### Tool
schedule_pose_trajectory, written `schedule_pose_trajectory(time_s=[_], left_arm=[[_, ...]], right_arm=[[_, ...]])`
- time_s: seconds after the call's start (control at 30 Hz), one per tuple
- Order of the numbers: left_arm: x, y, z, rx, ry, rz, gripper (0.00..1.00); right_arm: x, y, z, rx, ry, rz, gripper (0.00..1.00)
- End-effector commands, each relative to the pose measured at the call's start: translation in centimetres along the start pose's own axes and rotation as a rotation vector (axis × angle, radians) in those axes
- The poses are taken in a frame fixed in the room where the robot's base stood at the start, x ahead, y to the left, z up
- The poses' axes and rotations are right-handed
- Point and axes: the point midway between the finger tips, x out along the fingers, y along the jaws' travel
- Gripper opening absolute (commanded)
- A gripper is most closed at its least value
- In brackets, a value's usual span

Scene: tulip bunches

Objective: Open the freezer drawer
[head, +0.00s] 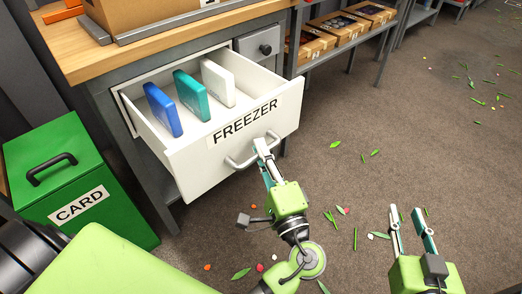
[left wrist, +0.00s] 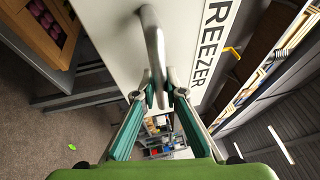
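The white freezer drawer (head: 200,165), labelled FREEZER, is pulled out of the grey workbench and stands open. Its inside shows blue (head: 163,110), teal (head: 192,95) and white (head: 218,83) slabs standing upright. My left gripper (head: 263,150) is at the metal bar handle (head: 240,160) on the drawer front. In the left wrist view the handle (left wrist: 154,45) runs between the fingertips (left wrist: 155,92), which close on it from both sides. My right gripper (head: 409,220) is open and empty above the floor at the lower right.
A green CARD bin (head: 110,170) stands left of the drawer. A small grey drawer (head: 258,46) is shut beside the freezer drawer. A shelf with wooden crates (head: 310,45) stands behind. Leaves and petals lie on the brown floor (head: 420,120), which is otherwise clear.

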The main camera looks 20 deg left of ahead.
Motion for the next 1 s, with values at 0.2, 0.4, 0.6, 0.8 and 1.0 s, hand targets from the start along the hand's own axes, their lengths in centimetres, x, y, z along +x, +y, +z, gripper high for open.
schedule_pose_trajectory(time_s=[0.2,0.4,0.6,0.8,1.0], left_arm=[[0.0,0.1,0.0,0.001,0.000,0.000,0.18],[-0.4,0.1,0.0,0.001,0.002,0.001,0.18],[-3.4,0.1,-0.1,0.002,0.003,0.003,0.18],[-6.4,0.1,0.0,0.003,0.002,0.003,0.18],[-7.5,0.1,0.0,0.000,0.000,0.001,0.18]], right_arm=[[0.0,0.0,0.0,0.000,0.000,0.000,0.27],[0.0,-0.1,-0.1,0.001,0.002,-0.002,0.27],[0.0,0.0,0.0,0.001,0.001,-0.001,0.27],[0.0,0.0,0.0,0.000,0.000,-0.001,0.27],[0.0,0.0,0.0,0.000,0.000,0.000,0.27]])
